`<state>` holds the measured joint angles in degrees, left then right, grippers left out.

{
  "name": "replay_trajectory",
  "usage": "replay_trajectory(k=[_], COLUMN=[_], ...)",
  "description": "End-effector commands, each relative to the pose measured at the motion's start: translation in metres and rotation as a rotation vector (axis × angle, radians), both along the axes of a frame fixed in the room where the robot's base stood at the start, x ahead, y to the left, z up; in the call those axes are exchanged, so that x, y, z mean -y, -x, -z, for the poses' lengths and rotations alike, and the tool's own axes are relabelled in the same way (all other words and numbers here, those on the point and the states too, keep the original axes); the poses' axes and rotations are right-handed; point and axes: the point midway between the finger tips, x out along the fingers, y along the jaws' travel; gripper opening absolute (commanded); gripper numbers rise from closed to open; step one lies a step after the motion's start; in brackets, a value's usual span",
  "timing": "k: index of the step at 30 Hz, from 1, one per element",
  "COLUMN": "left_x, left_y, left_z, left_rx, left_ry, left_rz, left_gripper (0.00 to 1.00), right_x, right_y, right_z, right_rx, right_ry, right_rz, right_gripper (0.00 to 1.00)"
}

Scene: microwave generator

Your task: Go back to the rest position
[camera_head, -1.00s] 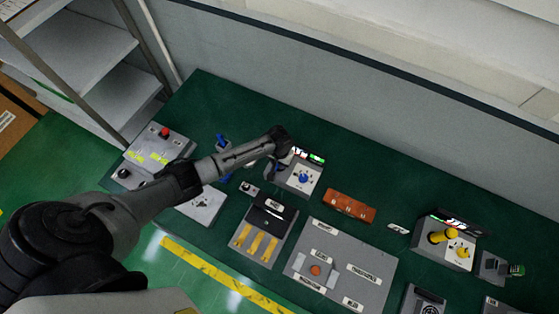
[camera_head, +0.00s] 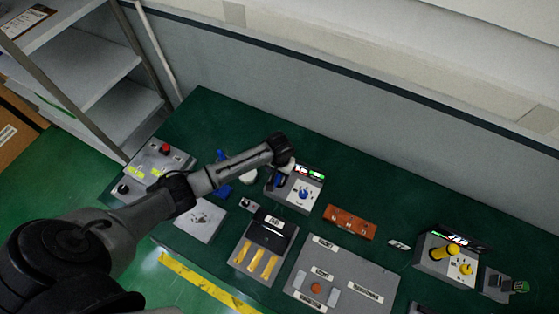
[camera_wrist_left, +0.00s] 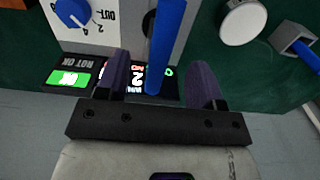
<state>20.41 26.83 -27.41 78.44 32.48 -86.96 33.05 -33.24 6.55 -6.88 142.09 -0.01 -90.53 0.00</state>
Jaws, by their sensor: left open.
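My left arm comes in from the left in the head view. My left gripper (camera_head: 283,176) is at the grey control box with the blue knob (camera_head: 303,195), partly hidden by my wrist. In the left wrist view the two dark fingers of my left gripper (camera_wrist_left: 161,82) are spread apart. A blue lever (camera_wrist_left: 167,40) of the box shows between them, with visible gaps on both sides. The blue knob (camera_wrist_left: 72,12) and a lit green display (camera_wrist_left: 68,78) show at upper left. My right gripper is not in view.
The green table (camera_head: 380,190) carries several devices: a panel with yellow levers (camera_head: 257,259), a brown block (camera_head: 350,222), a large grey panel (camera_head: 340,285) and a box with yellow knobs (camera_head: 447,255). A wall stands behind, and a shelf (camera_head: 90,65) at the left.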

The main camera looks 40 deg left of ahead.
Motion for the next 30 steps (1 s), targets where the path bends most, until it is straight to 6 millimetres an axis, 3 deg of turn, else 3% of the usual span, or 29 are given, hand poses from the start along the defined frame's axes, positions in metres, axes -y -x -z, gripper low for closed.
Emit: replay_trajectory(k=[6,12,19,30], left_x=[0.0,0.0,0.0,0.0], left_y=[-0.001,0.0,0.0,0.0], left_z=[-0.042,-0.068,-0.081,-0.082], left_rx=[0.003,0.001,0.0,0.001], left_ry=[0.001,0.001,0.001,0.002], left_rz=[0.001,0.001,0.0,0.047], left_gripper=[0.62,0.62,0.62,0.62], right_x=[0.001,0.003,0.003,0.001], right_y=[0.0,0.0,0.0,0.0], right_z=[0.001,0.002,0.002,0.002], right_rx=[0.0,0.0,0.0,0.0], right_ry=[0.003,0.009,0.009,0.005], right_rz=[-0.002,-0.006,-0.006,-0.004], right_gripper=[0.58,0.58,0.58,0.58])
